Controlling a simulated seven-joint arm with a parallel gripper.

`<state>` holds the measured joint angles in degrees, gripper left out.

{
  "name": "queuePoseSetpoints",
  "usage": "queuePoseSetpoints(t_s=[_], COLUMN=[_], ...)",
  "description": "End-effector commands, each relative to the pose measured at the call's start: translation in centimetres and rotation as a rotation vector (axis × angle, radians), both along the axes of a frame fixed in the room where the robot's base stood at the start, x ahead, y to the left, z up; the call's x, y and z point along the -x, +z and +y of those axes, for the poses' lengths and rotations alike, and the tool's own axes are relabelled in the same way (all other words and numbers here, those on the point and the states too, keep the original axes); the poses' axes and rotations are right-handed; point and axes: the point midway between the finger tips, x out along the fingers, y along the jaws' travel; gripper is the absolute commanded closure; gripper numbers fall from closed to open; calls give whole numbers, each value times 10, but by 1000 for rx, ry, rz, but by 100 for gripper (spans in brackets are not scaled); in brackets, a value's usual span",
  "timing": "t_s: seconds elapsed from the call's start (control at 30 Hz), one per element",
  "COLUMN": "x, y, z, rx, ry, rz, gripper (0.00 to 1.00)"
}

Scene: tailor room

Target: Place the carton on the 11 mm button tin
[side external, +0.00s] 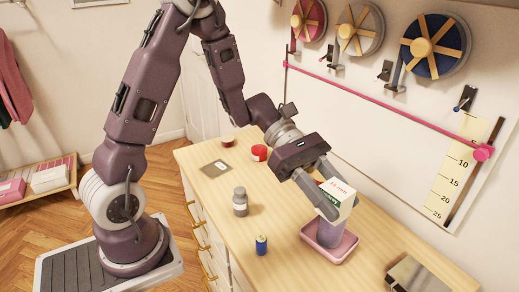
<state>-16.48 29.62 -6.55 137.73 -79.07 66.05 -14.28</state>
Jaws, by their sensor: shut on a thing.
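My gripper (324,196) reaches down over the right part of the wooden table. Directly below the carton a lilac-grey cylinder (328,233) stands in a shallow pink tray (344,251). It may be the button tin, but no label is readable. I cannot tell whether the carton's bottom touches it. One finger covers part of the carton's left side.
A grey jar (240,204) and a small blue can (261,245) stand left of the tray. A red roll (259,152), a dark red roll (228,141) and a flat card (215,168) lie farther back. A metallic box (414,275) is at the front right.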

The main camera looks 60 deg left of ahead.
Motion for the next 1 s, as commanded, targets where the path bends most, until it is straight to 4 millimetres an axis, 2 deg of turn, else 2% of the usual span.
queuePoseSetpoints(t_s=[0.17, 0.27, 0.37, 0.5, 0.6, 0.7, 0.83, 1.0], x=[-48, -79, -109, -137, -143, -142, -136, -127], y=[-2, -3, -3, -2, -1, 0, 1, 3], z=[47, 88, 145, 237, 298, 349, 396, 436], rx=[1, 0, 0, 1, 1, 1, 1, 1], ry=[212, 371, 563, 847, 1026, 1168, 1302, 1414], rz=[0, -1, 0, -2, -1, -1, -2, -2], gripper=[100, 100, 100, 100, 100, 100, 100, 100])
